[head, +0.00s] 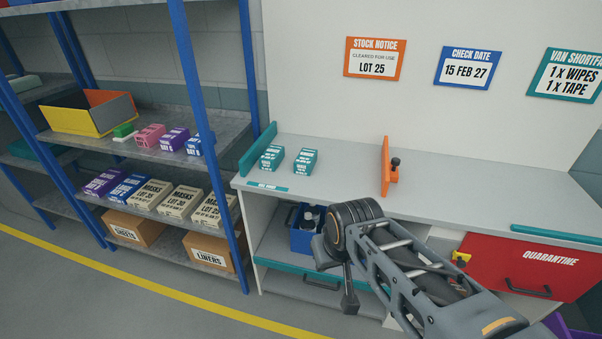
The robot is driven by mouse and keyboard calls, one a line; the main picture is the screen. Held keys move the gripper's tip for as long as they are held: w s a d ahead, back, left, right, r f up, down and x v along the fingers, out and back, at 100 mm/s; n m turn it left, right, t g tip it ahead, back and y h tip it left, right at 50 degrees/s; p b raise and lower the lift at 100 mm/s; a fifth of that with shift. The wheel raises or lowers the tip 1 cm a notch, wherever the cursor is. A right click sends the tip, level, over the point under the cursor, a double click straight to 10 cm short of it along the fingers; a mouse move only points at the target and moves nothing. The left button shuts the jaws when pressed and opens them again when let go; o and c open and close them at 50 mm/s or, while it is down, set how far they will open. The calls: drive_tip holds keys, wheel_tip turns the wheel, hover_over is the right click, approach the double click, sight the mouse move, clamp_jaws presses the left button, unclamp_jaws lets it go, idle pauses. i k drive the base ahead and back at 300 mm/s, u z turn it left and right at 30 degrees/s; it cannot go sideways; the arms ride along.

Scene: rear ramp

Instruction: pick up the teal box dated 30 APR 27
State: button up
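Two teal boxes with white labels stand side by side on the left part of the grey counter (450,212): a left teal box (271,157) and a right teal box (305,161). They are slightly apart. Their label print is too small to read, so I cannot tell which is dated 30 APR 27. My arm reaches in from the lower right, and my gripper (349,298) hangs at its end, in front of and below the counter edge, away from both boxes. Its fingers are not clear, so I cannot tell if it is open or shut.
A teal end wall (258,149) flanks the boxes; an orange upright divider (386,166) stands to their right. Right of it the counter is clear. A blue bin (303,238) sits below, with a red QUARANTINE drawer (525,265) at right. Blue-post shelves (205,125) hold stock at left.

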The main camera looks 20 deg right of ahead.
sight(305, 162)
drive_tip(key=u, duration=1.35)
drive_tip(key=i, duration=2.3)
drive_tip(key=z, duration=3.1)
